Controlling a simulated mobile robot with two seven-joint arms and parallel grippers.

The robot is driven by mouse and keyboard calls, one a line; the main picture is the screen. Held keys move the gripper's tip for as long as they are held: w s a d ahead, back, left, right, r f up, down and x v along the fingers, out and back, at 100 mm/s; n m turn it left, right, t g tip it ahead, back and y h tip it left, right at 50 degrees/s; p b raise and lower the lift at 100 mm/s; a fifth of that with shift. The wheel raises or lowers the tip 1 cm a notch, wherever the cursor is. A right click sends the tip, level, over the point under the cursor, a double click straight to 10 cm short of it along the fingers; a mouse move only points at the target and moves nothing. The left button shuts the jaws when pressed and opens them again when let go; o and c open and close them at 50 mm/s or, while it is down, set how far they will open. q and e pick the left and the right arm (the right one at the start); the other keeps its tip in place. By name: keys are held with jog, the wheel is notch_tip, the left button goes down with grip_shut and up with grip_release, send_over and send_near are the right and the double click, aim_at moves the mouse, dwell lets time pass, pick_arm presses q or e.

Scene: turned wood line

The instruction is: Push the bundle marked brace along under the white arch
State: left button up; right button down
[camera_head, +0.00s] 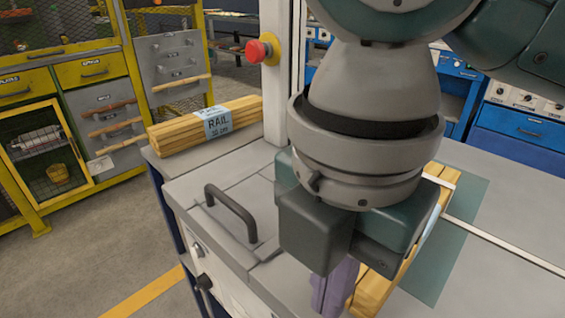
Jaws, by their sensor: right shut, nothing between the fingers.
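My right gripper (333,290) points down in the middle of the view, its purple fingers shut and empty. It is beside the near left end of a bundle of wooden strips (372,292); I cannot tell if they touch. The bundle lies on the grey bench, with a pale band near its far end and part of a light blue label showing. My wrist hides most of it, so its marking cannot be read. A white upright (297,70) at the back seems to be part of the white arch; its top is out of frame. My left gripper is not in view.
A bundle labelled RAIL (180,130) lies at the bench's far left. A red button (257,51) sits on the post. A dark handle (232,212) stands up from the bench's left part. A green patch (452,245) and a white strip (505,245) mark the bench at right.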

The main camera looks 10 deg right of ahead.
jog(key=d+f, duration=0.1)
jog(key=f, duration=0.1)
jog(key=w+f+b, duration=0.1)
jog(key=w+d+f, duration=0.1)
jog(key=f, duration=0.1)
jog(key=shift+w+d+f, duration=0.1)
jog(key=shift+d+f, duration=0.25)
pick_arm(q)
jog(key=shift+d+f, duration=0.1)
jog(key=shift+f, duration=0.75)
pick_arm(e)
jog(key=shift+w+d, duration=0.15)
jog(key=shift+d, duration=0.05)
jog(key=shift+w+d, duration=0.1)
